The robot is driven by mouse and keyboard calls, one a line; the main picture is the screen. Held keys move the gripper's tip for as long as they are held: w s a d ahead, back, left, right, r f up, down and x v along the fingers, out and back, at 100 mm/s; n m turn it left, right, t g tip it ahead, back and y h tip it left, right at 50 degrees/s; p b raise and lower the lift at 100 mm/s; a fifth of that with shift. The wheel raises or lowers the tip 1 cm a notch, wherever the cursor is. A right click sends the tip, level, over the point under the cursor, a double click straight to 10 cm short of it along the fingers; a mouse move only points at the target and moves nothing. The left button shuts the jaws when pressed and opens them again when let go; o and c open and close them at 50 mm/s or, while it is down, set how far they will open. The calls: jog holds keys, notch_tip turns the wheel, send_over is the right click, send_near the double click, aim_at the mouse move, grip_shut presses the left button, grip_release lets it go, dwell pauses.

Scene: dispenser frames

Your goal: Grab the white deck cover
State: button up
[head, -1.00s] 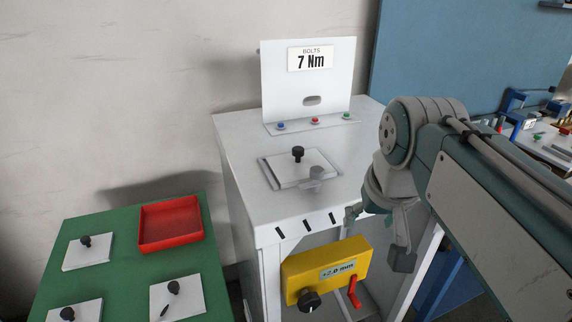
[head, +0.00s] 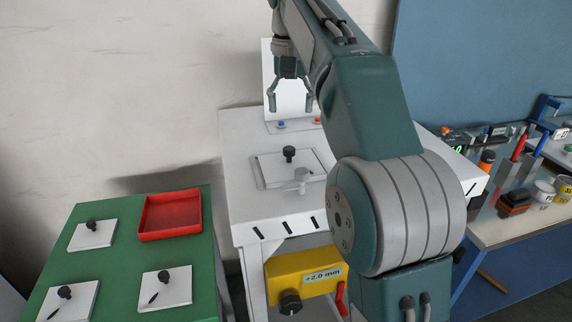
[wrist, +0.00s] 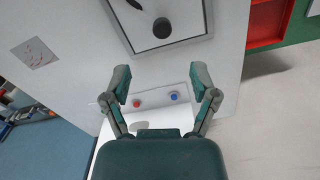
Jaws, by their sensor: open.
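The white deck cover (head: 270,170) is a flat square plate with a black knob (head: 289,152), seated in a recess in the top of the white stand. In the wrist view the cover (wrist: 183,22) is cut off at the top edge, with its knob (wrist: 162,28) in sight. My gripper (head: 289,103) is open and empty, in front of the upright panel and above the cover's level. In the wrist view its spread fingers (wrist: 160,82) frame the button strip, apart from the cover.
A grey turn-latch (head: 301,177) is at the cover's front right. Red and blue buttons (wrist: 174,96) lie near the upright panel (head: 268,85). A green table (head: 120,272) at left holds a red tray (head: 170,234) and several knobbed white plates. A cluttered bench stands right.

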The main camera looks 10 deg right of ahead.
aim_at(289, 148)
jog(key=shift+a+f, duration=0.25)
jog(key=shift+f, duration=0.05)
notch_tip(289, 148, down, 5)
jog(key=shift+a+r, duration=0.1)
jog(key=shift+r, duration=0.1)
jog(key=shift+d+f, duration=0.3)
jog(key=shift+f, duration=0.15)
notch_tip(289, 148, down, 4)
jog(key=shift+a+r, duration=0.1)
jog(key=shift+r, duration=0.1)
jog(key=shift+a+f, duration=0.15)
jog(key=shift+f, duration=0.35)
grip_shut()
